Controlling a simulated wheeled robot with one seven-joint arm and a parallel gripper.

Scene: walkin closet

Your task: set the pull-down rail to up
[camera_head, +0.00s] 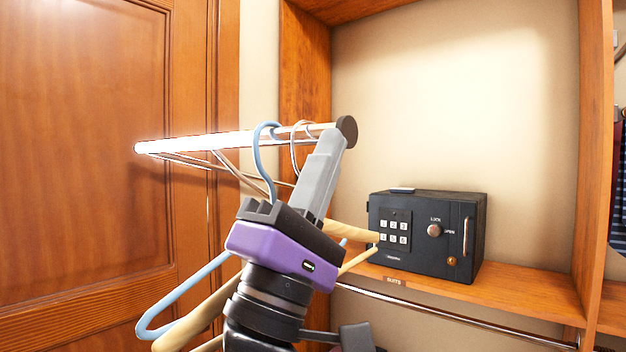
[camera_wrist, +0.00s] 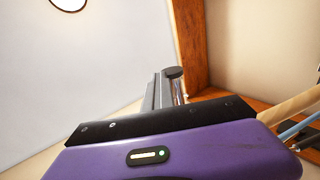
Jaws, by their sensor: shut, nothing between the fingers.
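The pull-down rail (camera_head: 230,141) is a bright, pale bar that runs out from the closet opening toward the left, with a dark round cap (camera_head: 347,131) at its right end. A blue hanger (camera_head: 258,160) and wooden hangers hang on it. My gripper (camera_head: 331,135) is shut and empty. Its grey fingertips overlap the rail just left of the cap in the head view; whether they touch it I cannot tell. In the wrist view the fingers (camera_wrist: 157,88) point up beside the rail's capped end (camera_wrist: 174,72).
A black safe (camera_head: 425,240) with a keypad sits on the wooden shelf (camera_head: 530,295) at the right. A thin metal rod (camera_head: 450,318) runs under the shelf. A wooden door (camera_head: 90,150) fills the left. Striped clothing (camera_head: 619,190) hangs at the far right.

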